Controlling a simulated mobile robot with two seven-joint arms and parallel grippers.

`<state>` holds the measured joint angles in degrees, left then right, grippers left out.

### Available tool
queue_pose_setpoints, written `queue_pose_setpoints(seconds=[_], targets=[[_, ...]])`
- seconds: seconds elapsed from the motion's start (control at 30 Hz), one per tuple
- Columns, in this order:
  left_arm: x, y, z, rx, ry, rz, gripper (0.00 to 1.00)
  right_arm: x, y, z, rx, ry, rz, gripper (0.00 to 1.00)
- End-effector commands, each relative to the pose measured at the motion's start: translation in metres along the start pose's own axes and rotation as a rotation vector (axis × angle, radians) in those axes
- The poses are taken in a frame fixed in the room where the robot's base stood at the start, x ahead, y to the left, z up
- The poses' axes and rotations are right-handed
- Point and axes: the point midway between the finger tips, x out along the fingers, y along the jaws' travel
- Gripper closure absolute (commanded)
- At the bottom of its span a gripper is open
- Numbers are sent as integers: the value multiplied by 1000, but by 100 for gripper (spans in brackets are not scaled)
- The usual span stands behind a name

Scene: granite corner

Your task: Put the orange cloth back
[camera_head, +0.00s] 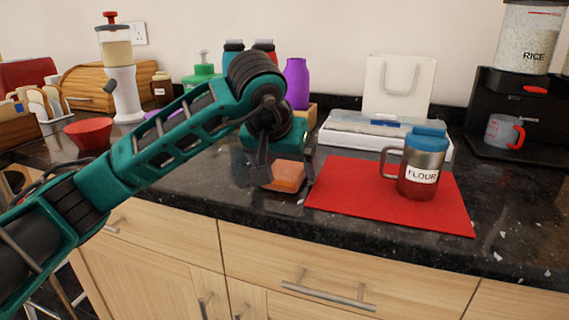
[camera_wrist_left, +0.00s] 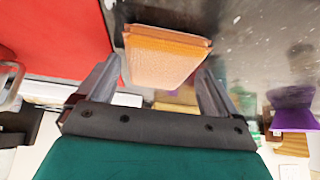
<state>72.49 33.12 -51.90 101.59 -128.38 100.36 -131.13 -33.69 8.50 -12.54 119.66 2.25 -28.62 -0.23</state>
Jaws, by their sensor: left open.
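The orange cloth (camera_head: 287,176) is a small folded square pad lying on the dark granite counter, just left of the red mat. It also shows in the left wrist view (camera_wrist_left: 163,58), between the fingers and a little beyond them. My left gripper (camera_head: 284,180) is over the cloth, pointing down, with its fingers open on either side of it. In the left wrist view the gripper (camera_wrist_left: 160,85) has a gap between each finger and the cloth. My right gripper is not in view.
A red mat (camera_head: 340,190) with a flour mug (camera_head: 422,163) lies right of the cloth. A white tray (camera_head: 345,135), a paper bag (camera_head: 398,85) and a purple vase (camera_head: 297,82) stand behind. A red bowl (camera_head: 90,133) is at left. The counter's front edge is close.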

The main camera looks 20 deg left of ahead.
Motion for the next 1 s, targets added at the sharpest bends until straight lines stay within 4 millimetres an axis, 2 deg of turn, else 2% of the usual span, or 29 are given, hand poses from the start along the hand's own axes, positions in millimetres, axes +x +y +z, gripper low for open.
queue_pose_setpoints(seconds=[0.17, 0.5, 0.7, 0.83, 1.0], targets=[[-10, 2, -3, 3, 3, 6, 3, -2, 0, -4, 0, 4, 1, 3], [-80, 1, -4, 4, 6, 4, 3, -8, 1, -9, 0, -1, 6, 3], [-111, 1, -3, 1, 4, 3, 3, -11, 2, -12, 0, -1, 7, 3], [-121, 1, -2, 1, 2, 2, 3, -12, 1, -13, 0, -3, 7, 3], [-123, 1, -2, 1, 0, 2, 3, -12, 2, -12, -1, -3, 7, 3]])
